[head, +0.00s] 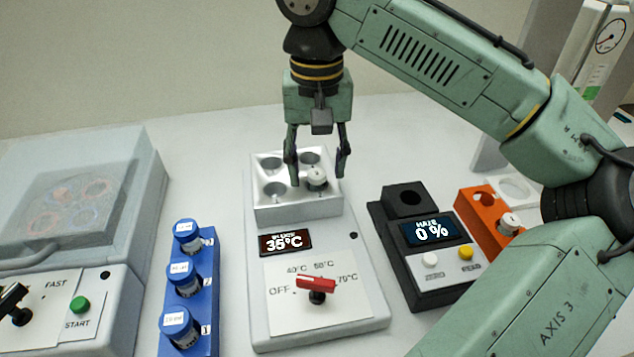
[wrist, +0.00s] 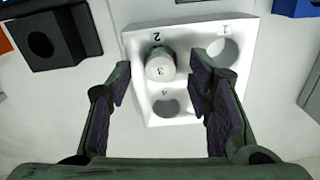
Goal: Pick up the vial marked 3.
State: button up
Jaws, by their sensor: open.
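The vial marked 3 (wrist: 160,66) has a white cap and stands in a hole of the white heater block (head: 297,209), beside the printed 2. In the head view the vial (head: 316,177) is at the block's front right. My gripper (head: 316,166) is open and empty, pointing down above the block. In the wrist view its fingers (wrist: 164,82) lie left and right of the vial's cap, with gaps on both sides. The holes by 1 and 4 are empty; the right finger hides part of the block.
The heater reads 35°C and has a red knob (head: 316,284). A blue rack (head: 208,290) with blue-capped vials stands left, beside a clear-lidded machine (head: 75,190). A black device (head: 431,255) reading 0% and an orange holder (head: 487,228) with a white-capped vial stand right.

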jog(key=shift+f, duration=0.6)
jog(key=shift+c, duration=0.6)
grip_shut()
